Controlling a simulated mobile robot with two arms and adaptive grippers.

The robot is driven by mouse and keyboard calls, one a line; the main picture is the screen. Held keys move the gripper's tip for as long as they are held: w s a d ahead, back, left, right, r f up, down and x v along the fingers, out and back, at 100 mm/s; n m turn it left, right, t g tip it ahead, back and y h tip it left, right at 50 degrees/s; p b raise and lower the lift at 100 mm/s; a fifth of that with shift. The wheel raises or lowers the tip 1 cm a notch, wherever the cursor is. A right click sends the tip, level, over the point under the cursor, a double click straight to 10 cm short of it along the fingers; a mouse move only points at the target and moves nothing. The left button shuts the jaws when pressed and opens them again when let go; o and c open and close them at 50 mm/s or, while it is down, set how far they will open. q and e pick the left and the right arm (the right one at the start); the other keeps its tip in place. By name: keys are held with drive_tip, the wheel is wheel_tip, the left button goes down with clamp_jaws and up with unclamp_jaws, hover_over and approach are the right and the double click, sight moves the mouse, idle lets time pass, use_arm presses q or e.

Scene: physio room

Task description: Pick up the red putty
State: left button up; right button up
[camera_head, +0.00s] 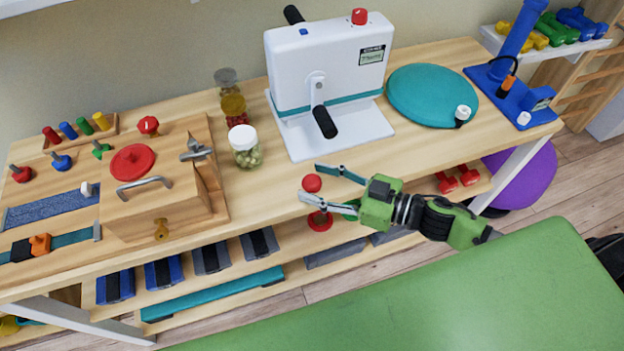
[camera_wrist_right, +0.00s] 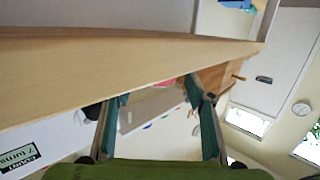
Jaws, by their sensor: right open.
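A small red ball (camera_head: 312,183), which looks like the red putty, shows near the front edge of the wooden table (camera_head: 270,208). My right gripper (camera_head: 313,181) reaches in from the right with its two fingers open. The ball appears between the fingertips; I cannot tell whether either finger touches it. In the right wrist view a small reddish patch (camera_wrist_right: 165,83) shows between the open fingers, partly hidden by the wooden board edge. My left gripper is not in view.
A white machine with a crank (camera_head: 325,85) stands behind. A lidded jar (camera_head: 245,147) and a wooden box (camera_head: 150,205) are to the left. A red round-based object (camera_head: 320,222) shows just below the gripper. A green padded surface (camera_head: 440,310) fills the front.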

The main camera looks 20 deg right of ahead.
drive_tip(key=shift+x, duration=0.9)
drive_tip(key=c, duration=1.2)
